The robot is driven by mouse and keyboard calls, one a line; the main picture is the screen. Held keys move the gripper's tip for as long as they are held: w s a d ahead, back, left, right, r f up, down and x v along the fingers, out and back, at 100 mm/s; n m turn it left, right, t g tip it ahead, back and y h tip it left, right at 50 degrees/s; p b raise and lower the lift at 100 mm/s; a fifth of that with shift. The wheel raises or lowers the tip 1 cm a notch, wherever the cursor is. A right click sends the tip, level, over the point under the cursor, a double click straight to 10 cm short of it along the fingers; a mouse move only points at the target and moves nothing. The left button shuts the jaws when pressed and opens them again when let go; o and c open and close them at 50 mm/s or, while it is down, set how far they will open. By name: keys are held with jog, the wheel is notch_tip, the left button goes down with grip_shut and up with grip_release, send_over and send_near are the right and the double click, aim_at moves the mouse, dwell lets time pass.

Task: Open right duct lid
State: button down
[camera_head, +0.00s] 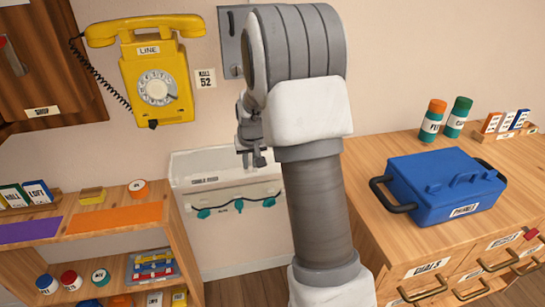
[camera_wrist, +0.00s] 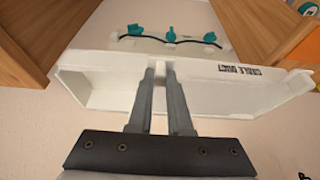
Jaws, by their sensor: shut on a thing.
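The white cable duct (camera_head: 241,221) is low on the wall between the two wooden units. A dark cable with several teal clips shows along it. Its white lid (camera_head: 192,166), labelled "CABLE DUCT", stands raised above the cable; the lid also shows in the wrist view (camera_wrist: 215,92). My gripper (camera_head: 255,160) is at the lid, right of its label in the head view. In the wrist view my gripper (camera_wrist: 160,70) has its two fingers close together at the lid's edge, shut on a narrow part of it. The exact contact is hard to see.
A wooden shelf (camera_head: 125,222) with small jars and boxes stands at left. A wooden cabinet (camera_head: 380,165) at right bears a blue toolbox (camera_head: 440,185). A yellow dial phone (camera_head: 155,80) hangs on the wall above. The gap between the units is narrow.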

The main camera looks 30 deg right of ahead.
aim_at(232, 164)
jog(key=a, duration=0.2)
jog(key=w+a, duration=0.1)
jog(key=a, duration=0.2)
jog(key=shift+w, duration=0.15)
jog(key=c, duration=0.8)
grip_release()
jog(key=shift+c, duration=0.2)
jog(key=shift+r, duration=0.1)
jog(key=p+v, duration=0.3)
jog(key=v, duration=1.4)
jog(key=shift+p, duration=0.4)
jog(key=shift+r, duration=0.15)
